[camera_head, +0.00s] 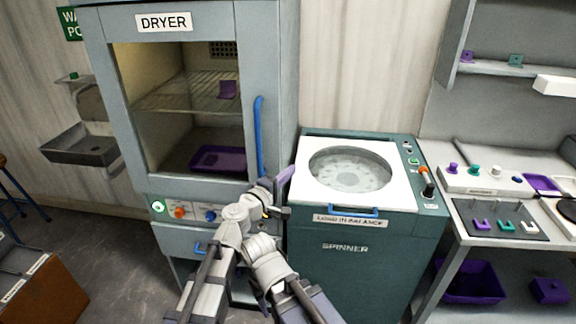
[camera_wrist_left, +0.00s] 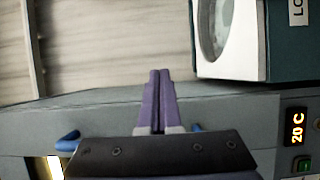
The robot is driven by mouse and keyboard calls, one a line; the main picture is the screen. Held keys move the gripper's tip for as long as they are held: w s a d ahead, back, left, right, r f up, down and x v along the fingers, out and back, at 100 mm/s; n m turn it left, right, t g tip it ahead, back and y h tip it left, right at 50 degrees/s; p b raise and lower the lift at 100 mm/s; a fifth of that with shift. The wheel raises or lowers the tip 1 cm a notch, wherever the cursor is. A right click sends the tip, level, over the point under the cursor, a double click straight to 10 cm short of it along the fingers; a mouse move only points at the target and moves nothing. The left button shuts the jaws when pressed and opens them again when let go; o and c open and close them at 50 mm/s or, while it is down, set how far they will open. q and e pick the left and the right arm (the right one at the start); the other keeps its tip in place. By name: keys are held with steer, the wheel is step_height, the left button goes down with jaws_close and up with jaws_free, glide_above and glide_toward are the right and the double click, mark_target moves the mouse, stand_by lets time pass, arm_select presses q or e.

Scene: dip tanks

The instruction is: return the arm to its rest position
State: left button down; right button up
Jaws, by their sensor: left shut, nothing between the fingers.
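My left gripper (camera_head: 287,180) is in front of the right edge of the dryer (camera_head: 280,60), near the lower end of the dryer's blue handle (camera_head: 259,135). Its purple fingers are shut and empty, pointing up and to the right. In the left wrist view the two fingers (camera_wrist_left: 158,75) lie side by side with no object between them. My left arm rises from the bottom of the head view, in front of the dryer's lower part. My right gripper is not in view.
The spinner (camera_head: 345,270) stands close to the right of the gripper, with a round window in its white top. A purple tray (camera_head: 218,159) lies inside the dryer. A bench (camera_head: 500,238) with pegs stands right; a sink (camera_head: 80,150) is left. Open floor (camera_head: 90,235) lies lower left.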

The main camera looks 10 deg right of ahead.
arm_select(q)
steer(key=s+a+f+m+g+y, duration=0.5)
steer(key=s+a+f+m+g, duration=0.4)
steer(key=a+f, duration=0.5)
steer(key=s+a+f+g+y, duration=0.1)
steer(key=s+a+f+y, duration=0.4)
steer(key=a, duration=0.4)
steer(key=s+a+f+g+y, duration=0.2)
steer(key=s+a+f+y, duration=0.1)
steer(key=s+a, duration=0.4)
steer(key=s+d+r+m+g+y+p, duration=0.1)
steer(key=s+d+m, duration=0.2)
steer(key=d, duration=0.6)
steer(key=shift+s+r+m+p, duration=0.25)
steer(key=shift+s+m+p, duration=0.1)
steer(key=shift+s, duration=0.8)
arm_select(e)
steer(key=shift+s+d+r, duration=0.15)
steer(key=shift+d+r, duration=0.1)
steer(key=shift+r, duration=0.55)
